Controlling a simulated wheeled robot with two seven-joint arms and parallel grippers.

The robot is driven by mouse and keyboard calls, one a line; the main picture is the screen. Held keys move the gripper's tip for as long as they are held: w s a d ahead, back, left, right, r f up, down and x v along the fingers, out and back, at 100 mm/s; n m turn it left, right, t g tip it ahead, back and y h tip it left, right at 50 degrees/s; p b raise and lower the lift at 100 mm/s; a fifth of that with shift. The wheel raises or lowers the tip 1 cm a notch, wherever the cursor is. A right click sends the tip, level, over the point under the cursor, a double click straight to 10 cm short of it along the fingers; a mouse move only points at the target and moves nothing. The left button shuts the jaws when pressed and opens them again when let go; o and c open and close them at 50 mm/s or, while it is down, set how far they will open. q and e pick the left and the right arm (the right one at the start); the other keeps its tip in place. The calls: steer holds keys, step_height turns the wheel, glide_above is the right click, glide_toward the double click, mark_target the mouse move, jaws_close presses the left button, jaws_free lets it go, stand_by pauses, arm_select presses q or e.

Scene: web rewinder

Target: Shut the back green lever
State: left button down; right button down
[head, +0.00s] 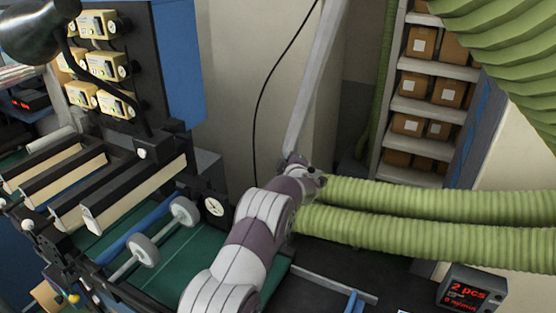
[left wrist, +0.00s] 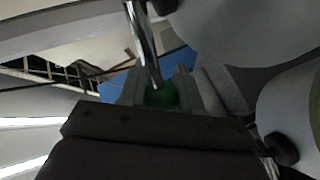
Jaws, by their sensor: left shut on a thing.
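The green lever shows in the left wrist view as a green ball knob (left wrist: 160,96) on a shiny metal rod (left wrist: 143,45). My left gripper (left wrist: 156,88) is shut on the knob, with one finger on each side of it. In the head view my left gripper (head: 304,170) is small and reaches to the machine's far side, close to the ends of the green hoses. The lever cannot be made out there, and I cannot tell its angle. My right gripper is not in view.
Two ribbed green hoses (head: 430,230) run right from beside my gripper. Rollers (head: 150,243) and a dial gauge (head: 213,206) lie left of my arm. A red-lit counter display (head: 470,290) stands at lower right. Shelves with boxes (head: 432,105) stand behind.

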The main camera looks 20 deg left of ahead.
arm_select(q)
steer(key=shift+s+d+n+g+y, duration=0.1)
steer(key=shift+s+n+g+y, duration=0.3)
steer(key=shift+n+g, duration=0.1)
steer(key=shift+s+d+f+n+g+y, duration=0.2)
steer(key=shift+s+n+g+y, duration=0.25)
steer(key=shift+n+g+y, duration=0.3)
steer(key=shift+s+d+n+g+y+b, duration=0.25)
steer(key=shift+s+n+g+y+b, duration=0.35)
steer(key=shift+n+g+y+b, duration=0.25)
steer(key=shift+s+d+r+n+g+y+b, duration=0.1)
steer(key=shift+s+d+n+g+y+b, duration=0.1)
steer(key=shift+s+n+g+y+b, duration=0.4)
steer(key=shift+w+g, duration=0.2)
steer(key=shift+g, duration=0.1)
steer(key=c, duration=0.8)
jaws_free()
steer(key=shift+r, duration=0.1)
